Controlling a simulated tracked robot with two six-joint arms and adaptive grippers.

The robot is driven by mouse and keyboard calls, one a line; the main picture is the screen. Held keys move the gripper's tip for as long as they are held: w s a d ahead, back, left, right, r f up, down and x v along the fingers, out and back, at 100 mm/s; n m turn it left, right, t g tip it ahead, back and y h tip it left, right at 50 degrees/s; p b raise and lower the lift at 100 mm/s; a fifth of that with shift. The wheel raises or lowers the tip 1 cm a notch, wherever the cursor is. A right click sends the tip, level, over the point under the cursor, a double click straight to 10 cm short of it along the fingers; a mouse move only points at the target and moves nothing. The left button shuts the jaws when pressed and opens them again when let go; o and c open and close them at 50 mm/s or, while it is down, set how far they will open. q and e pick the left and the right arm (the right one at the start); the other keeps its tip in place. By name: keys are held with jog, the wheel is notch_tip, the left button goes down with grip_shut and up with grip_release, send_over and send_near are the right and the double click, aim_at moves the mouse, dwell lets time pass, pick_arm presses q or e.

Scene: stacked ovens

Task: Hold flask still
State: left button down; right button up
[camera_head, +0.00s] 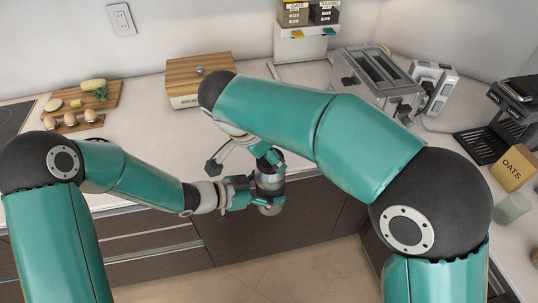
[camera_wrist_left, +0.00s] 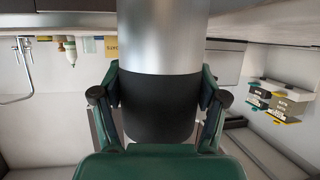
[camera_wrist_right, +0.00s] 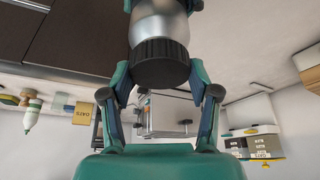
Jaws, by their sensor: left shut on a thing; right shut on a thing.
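A silver flask (camera_head: 270,183) is held up near the front edge of the counter. My left gripper (camera_head: 245,192) comes in from the left and is shut around the flask's body. In the left wrist view, the fingers sit on both sides of a dark band (camera_wrist_left: 158,105) below the bare silver part (camera_wrist_left: 163,35). My right gripper (camera_head: 265,160) reaches down from above at the flask's top. In the right wrist view, its fingers lie on both sides of the flask's black ridged cap (camera_wrist_right: 160,62). The head view partly hides the flask behind my grippers.
A wooden-lidded bread box (camera_head: 200,88), a cutting board (camera_head: 108,97) with vegetables, and eggs in a holder (camera_head: 72,122) are at the back left. A toaster (camera_head: 372,75) and a coffee machine (camera_head: 510,115) stand right. An oats box (camera_head: 513,168) is at the right edge. Dark cabinets are below.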

jog(key=m+g, duration=0.1)
jog(key=m, duration=0.3)
jog(key=shift+w+h, duration=0.15)
jog(key=shift+h, duration=0.25)
jog(key=o, duration=0.8)
jog(key=shift+r, duration=0.1)
jog(key=shift+r, duration=2.2)
jog(key=shift+c, duration=0.2)
